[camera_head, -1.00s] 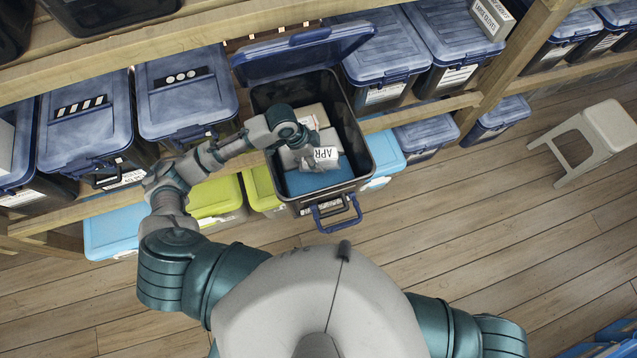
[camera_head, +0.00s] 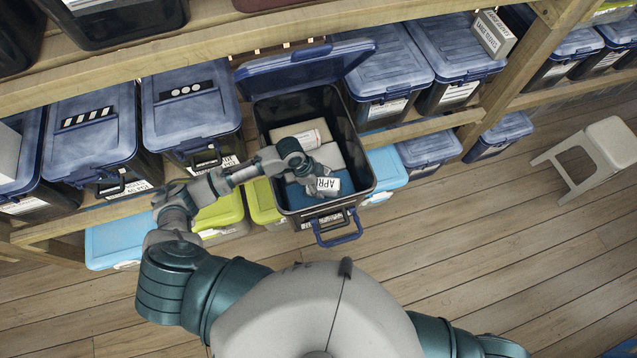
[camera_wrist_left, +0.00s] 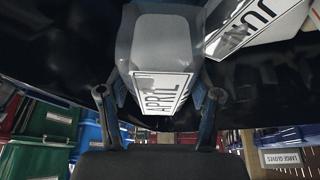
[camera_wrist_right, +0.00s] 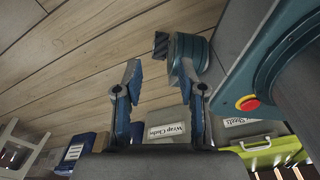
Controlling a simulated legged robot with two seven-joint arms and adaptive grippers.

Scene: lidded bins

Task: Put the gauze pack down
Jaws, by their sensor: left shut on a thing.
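The gauze pack (camera_head: 329,184), a pale pack with an "APRIL" label, is in my left gripper (camera_head: 316,180) inside the open black bin (camera_head: 345,120). In the left wrist view the pack (camera_wrist_left: 165,50) sits between the two fingers of the left gripper (camera_wrist_left: 160,95), which is shut on it. It is over the bin's front part, above a blue surface (camera_head: 308,199); I cannot tell whether it touches that. My right gripper (camera_wrist_right: 160,85) shows only in the right wrist view, its fingers apart with nothing between them.
A beige pack (camera_head: 298,135) and a pale pack (camera_head: 325,157) lie behind in the bin. Its blue lid (camera_head: 305,66) stands open at the back. Closed lidded bins (camera_head: 388,62) flank it on the shelf. A stool (camera_head: 600,150) stands right on otherwise clear floor.

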